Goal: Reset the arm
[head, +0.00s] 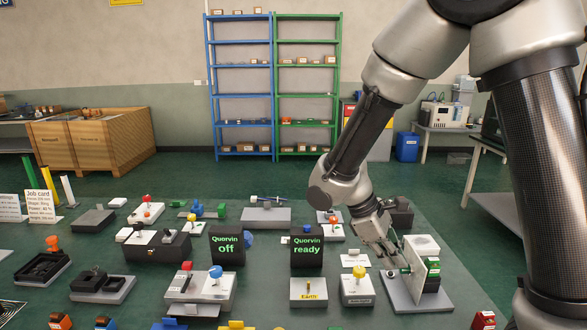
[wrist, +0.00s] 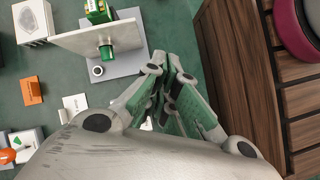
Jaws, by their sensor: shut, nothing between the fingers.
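My gripper (head: 392,264) hangs from the arm at the right of the head view, fingers pointing down. It is shut and empty. It is beside a fixture with an upright pale panel (head: 414,262) on a grey base (head: 418,303). Whether the fingers touch the panel cannot be told from the head view. In the wrist view, my gripper (wrist: 172,58) shows with its green-padded fingers close together, to the right of the panel (wrist: 88,40). A green block (wrist: 106,52) sits against the panel there. Part of the fixture is hidden behind the fingers in the head view.
The green table holds many small fixtures, among them black displays reading "Quorvin off" (head: 227,246) and "Quorvin ready" (head: 307,248). A yellow-knobbed box (head: 357,290) stands left of the fixture. In the wrist view, a brown slatted surface (wrist: 245,75) lies at the right.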

